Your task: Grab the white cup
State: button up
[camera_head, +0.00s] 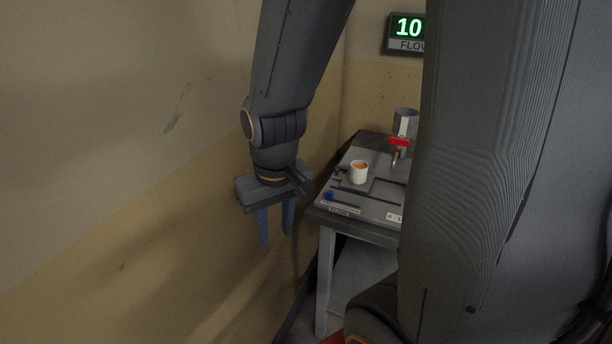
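The white cup (359,175) stands upright on the grey table (372,232) and has something orange inside. My gripper (276,240) hangs to the left of the table in the picture, with its blue fingers pointing down. The fingers are apart with nothing between them. The gripper is clear of the cup, and its fingertips show lower in the picture than the tabletop.
A red and metal device (401,142) with a grey container stands behind the cup. A blue-ended marker (340,204) lies near the table's front edge. The wall (120,200) is at the left. My own arm hides the table's right part.

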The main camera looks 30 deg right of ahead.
aim_at(358, 168)
jog(key=u, duration=0.45)
jog(key=k, duration=1.05)
jog(key=z, duration=1.05)
jog(key=i, duration=0.5)
jog(key=z, duration=0.05)
